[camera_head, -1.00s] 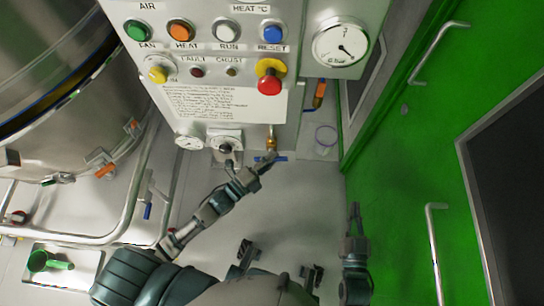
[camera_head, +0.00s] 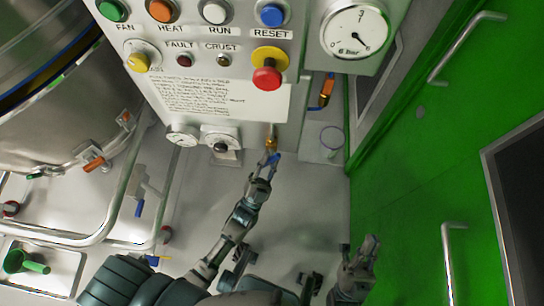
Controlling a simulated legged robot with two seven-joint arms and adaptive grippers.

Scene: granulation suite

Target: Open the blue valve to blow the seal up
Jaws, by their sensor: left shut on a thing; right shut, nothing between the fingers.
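The blue valve handle (camera_head: 275,158) sits on a small brass valve (camera_head: 271,143) under the grey control panel. The handle slants, and part of it is hidden by my fingers. My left gripper (camera_head: 267,166) is shut on the blue handle, with its arm reaching up from the bottom. My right gripper (camera_head: 372,247) is shut and empty, low on the right in front of the green wall. A round gauge marked in bar (camera_head: 356,32) is at the panel's upper right. I cannot tell which part is the seal.
The panel holds coloured buttons and a red emergency knob (camera_head: 267,77). A steel vessel (camera_head: 60,120) and rails stand left. Green doors with handles (camera_head: 452,265) are right.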

